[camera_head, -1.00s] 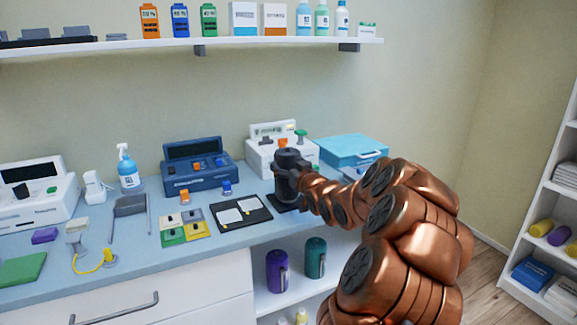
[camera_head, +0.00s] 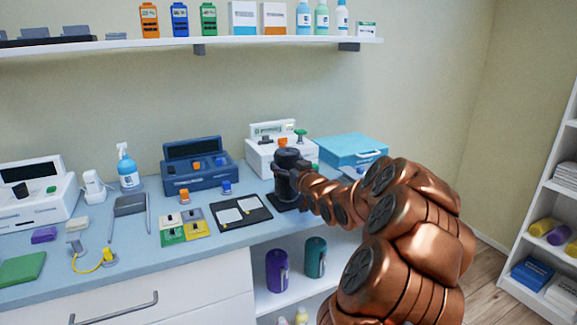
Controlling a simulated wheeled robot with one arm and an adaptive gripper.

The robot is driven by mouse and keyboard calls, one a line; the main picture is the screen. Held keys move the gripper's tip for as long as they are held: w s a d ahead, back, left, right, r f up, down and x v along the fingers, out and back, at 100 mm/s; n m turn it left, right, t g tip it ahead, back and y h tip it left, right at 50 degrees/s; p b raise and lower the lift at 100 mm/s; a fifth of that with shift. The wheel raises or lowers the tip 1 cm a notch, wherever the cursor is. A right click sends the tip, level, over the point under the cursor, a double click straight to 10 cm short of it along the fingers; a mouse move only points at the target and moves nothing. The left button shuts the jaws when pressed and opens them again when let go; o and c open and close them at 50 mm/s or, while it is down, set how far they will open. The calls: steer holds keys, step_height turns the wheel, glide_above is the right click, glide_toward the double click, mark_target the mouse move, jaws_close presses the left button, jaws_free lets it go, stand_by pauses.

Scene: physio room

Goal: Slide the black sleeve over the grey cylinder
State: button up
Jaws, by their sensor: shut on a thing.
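My gripper (camera_head: 287,192) is dark and points down over a small black square plate (camera_head: 275,206) near the counter's front edge. It is at the end of my copper arm, which reaches in from the lower right. The jaws are shut low over the plate, but the fingertips are small and dark here. The black sleeve cannot be told apart from the dark gripper. The grey cylinder cannot be made out either; my gripper and wrist cover that spot. Whether the sleeve is around the cylinder or above it cannot be seen.
A black tray with white pads (camera_head: 226,216) lies just left of the plate. Behind stand a blue device (camera_head: 200,180), a white device (camera_head: 262,160) and a light-blue case (camera_head: 345,150). A wall shelf (camera_head: 150,44) hangs above.

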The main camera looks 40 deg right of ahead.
steer(key=shift+f, duration=0.4)
stand_by(0.7)
stand_by(0.3)
steer(key=o, duration=1.2)
steer(key=shift+c, duration=0.2)
steer(key=shift+s, duration=0.1)
steer(key=v, duration=1.2)
